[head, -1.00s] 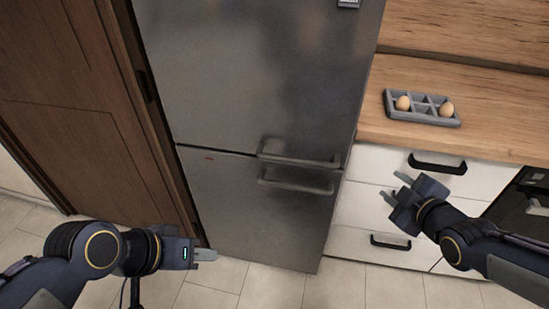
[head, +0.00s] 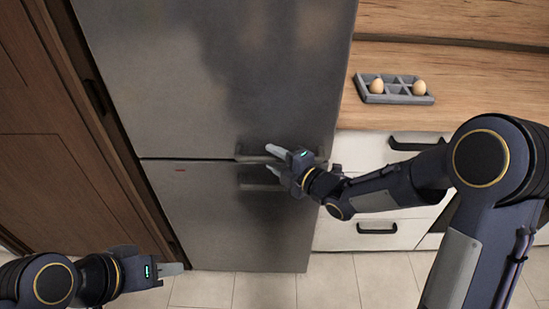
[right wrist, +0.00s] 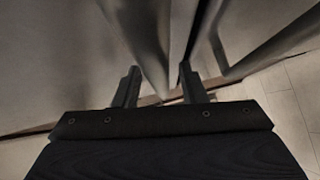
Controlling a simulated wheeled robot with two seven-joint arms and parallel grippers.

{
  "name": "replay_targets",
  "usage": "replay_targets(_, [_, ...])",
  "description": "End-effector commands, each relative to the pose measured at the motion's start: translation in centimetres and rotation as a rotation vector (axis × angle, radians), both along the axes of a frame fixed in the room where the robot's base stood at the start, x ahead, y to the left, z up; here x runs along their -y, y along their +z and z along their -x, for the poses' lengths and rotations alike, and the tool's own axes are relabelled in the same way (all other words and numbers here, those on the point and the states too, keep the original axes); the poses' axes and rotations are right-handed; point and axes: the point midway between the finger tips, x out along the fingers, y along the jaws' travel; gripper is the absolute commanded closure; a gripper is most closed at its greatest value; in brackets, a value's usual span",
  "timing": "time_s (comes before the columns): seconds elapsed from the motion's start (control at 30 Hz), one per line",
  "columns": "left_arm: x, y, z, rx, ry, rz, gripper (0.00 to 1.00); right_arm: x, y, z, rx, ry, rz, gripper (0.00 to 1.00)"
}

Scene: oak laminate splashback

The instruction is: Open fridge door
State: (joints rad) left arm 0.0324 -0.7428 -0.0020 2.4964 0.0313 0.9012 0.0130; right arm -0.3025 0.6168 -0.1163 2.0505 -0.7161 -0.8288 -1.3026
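The steel fridge (head: 210,80) stands ahead with its upper door and lower door (head: 210,225) shut. The upper door's handle (head: 248,157) runs horizontally just above the seam, and the lower handle (head: 255,181) lies just below. My right gripper (head: 273,160) is at the handles and hides part of both. In the right wrist view its two fingers (right wrist: 160,86) are apart, with a grey handle bar (right wrist: 150,45) running down between them; contact is unclear. My left gripper (head: 174,269) is low at the left, away from the handles; its finger gap cannot be made out.
A brown wooden panel (head: 40,140) stands close on the fridge's left. On the right are white drawers (head: 360,150) with black handles under a wooden counter (head: 450,90). A grey egg tray (head: 396,99) with two eggs sits on it. Tiled floor (head: 260,290) is clear in front.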

Motion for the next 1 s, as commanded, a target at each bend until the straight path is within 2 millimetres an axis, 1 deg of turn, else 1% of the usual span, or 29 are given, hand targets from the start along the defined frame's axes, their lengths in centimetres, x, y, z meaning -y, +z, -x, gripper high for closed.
replay_targets(0.27, [0.01, 0.01, 0.00, 0.000, 0.000, 0.000, 0.64, -0.20, -0.06, -0.19, -0.001, -0.001, 0.000, 0.62])
replay_targets(0.37, [0.00, 0.01, 0.00, 0.000, 0.000, 0.000, 0.64, -0.19, -0.06, -0.18, -0.001, -0.001, 0.000, 0.73])
replay_targets(0.57, [0.00, 0.01, 0.00, 0.000, 0.000, 0.000, 0.64, -0.18, -0.06, -0.17, -0.001, -0.001, 0.000, 0.99])
replay_targets(0.6, [0.00, 0.01, 0.00, 0.000, 0.000, 0.000, 0.64, -0.18, -0.06, -0.17, -0.001, -0.001, 0.000, 1.00])
replay_targets(0.83, [-0.01, -0.01, 0.00, 0.000, 0.000, 0.000, 0.64, -0.16, -0.08, -0.15, -0.001, -0.001, 0.000, 1.00])
replay_targets(1.0, [0.00, -0.40, 0.00, 0.000, 0.000, 0.000, 0.64, -0.20, -0.17, 0.06, -0.001, -0.003, -0.001, 1.00])
